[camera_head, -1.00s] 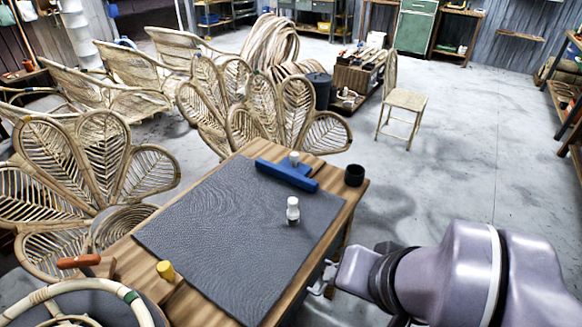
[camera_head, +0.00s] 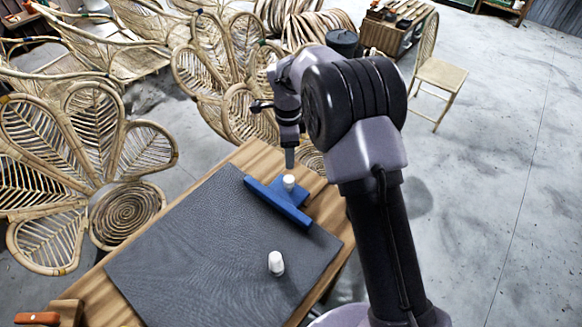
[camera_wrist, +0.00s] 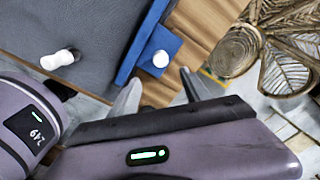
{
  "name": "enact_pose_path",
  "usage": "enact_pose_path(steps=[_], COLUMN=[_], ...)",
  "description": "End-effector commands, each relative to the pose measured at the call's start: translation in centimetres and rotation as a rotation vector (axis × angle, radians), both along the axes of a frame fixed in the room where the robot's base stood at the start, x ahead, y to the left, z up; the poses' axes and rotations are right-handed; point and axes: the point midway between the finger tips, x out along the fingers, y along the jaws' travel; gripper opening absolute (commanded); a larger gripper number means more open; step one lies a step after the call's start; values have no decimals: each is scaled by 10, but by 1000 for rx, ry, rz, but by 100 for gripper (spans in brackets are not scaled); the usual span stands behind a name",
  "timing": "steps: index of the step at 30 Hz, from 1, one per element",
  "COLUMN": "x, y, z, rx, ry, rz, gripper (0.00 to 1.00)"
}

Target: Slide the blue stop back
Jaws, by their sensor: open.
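The blue stop (camera_head: 278,203) is a T-shaped piece with a long bar along the far edge of the dark grey mat (camera_head: 200,245) on the wooden table. A white knob (camera_head: 289,182) stands on its rear part. In the wrist view the blue stop (camera_wrist: 172,42) and its knob (camera_wrist: 161,59) lie just beyond the fingertips. My gripper (camera_head: 289,160) points down over the table's far edge, close behind the knob. In the wrist view my gripper (camera_wrist: 161,77) has its two fingers spread apart, with nothing between them. I cannot tell whether it touches the stop.
A white peg (camera_head: 276,263) stands on the mat near its right edge and also shows in the wrist view (camera_wrist: 58,59). A rattan chair back (camera_head: 245,100) stands close behind the table. An orange-handled tool (camera_head: 38,318) is at the lower left. The mat's middle is clear.

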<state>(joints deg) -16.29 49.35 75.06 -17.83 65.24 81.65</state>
Motion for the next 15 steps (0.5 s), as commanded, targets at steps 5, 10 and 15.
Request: enact_pose_path(steps=[5, 10, 15], x=[-1, 0, 0], y=[-1, -1, -1], z=[-61, -107, -132], rx=[0, 0, 0], ry=[3, 2, -1], rz=[0, 1, 1], gripper=[56, 56, 56])
